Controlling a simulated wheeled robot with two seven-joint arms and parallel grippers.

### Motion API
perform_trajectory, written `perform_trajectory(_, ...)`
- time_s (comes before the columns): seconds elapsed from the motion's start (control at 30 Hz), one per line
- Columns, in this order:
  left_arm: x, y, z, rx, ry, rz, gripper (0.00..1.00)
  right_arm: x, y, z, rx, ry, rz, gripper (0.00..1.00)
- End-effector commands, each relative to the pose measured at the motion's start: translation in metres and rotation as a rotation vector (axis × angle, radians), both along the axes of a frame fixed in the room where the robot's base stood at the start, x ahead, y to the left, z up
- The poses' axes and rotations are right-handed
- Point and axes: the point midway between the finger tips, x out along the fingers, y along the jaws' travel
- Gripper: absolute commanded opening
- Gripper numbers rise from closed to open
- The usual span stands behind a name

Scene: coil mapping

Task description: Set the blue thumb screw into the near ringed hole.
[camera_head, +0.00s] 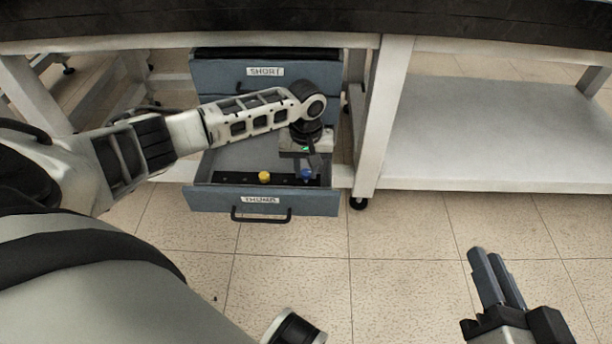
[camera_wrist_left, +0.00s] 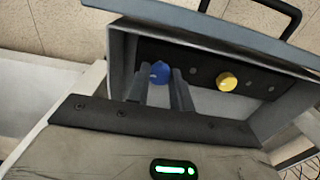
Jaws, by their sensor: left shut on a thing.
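The blue thumb screw (camera_wrist_left: 159,72) is between the fingertips of my left gripper (camera_wrist_left: 161,84), which is shut on it. In the head view the blue screw (camera_head: 306,173) shows under the gripper at the right end of a black strip (camera_head: 230,178) in the open drawer. The wrist view shows the screw over the strip (camera_wrist_left: 200,62); I cannot tell whether it is seated or just above. A ringed hole cannot be made out; only small grey spots show on the strip. My right gripper (camera_head: 485,252) is empty over the floor, its fingers close together.
A yellow screw (camera_head: 264,177) stands on the same strip, left of the blue one. The open drawer (camera_head: 310,203) is labelled THUMB; a closed drawer (camera_head: 225,75) labelled SHORT is above it. A white table leg (camera_head: 382,120) stands close on the right.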

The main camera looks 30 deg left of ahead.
Motion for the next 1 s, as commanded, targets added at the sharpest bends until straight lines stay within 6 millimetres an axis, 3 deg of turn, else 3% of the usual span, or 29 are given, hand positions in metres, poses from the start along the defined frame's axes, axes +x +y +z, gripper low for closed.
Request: perform_trajectory(1.0, 0.0, 0.0, 0.017, -0.001, -0.001, 0.001, 0.0, 0.0, 0.0, 0.026, 0.0, 0.0, 0.0, 0.19)
